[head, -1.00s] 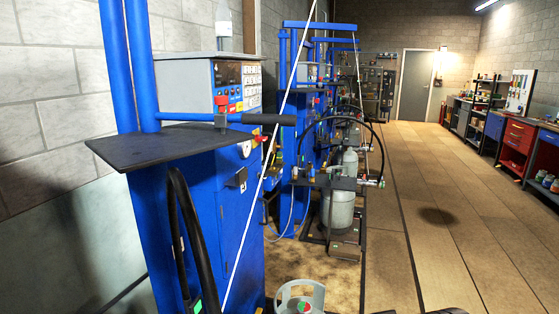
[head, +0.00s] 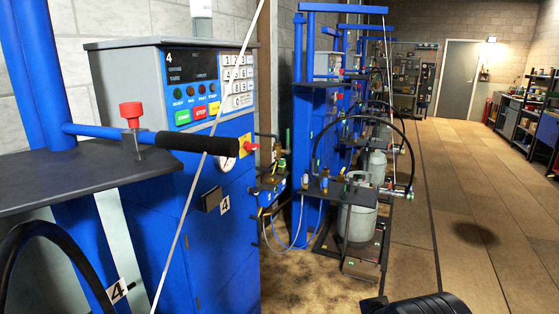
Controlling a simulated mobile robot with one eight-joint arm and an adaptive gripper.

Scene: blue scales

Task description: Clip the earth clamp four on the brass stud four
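The blue scale cabinet (head: 215,238) marked 4 stands at the left, with a grey control head (head: 120,85) on top. A small dark block (head: 210,196) sits on its front beside a tag reading 4 (head: 225,204). I cannot tell whether this block is the earth clamp. A yellow and red piece (head: 249,146) sits near the cabinet's upper right edge. I cannot make out the brass stud for certain; small brass-coloured fittings (head: 268,190) show beyond the cabinet. No gripper fingers are in view. A black ridged part at the bottom edge looks like mine.
A dark shelf plate (head: 75,182) and a black-sleeved handle (head: 195,142) jut out in front of the cabinet. A thin pale rod (head: 190,215) slants across it. A black hose (head: 45,232) loops at lower left. More blue scales stand behind. The floor (head: 480,240) at right is open.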

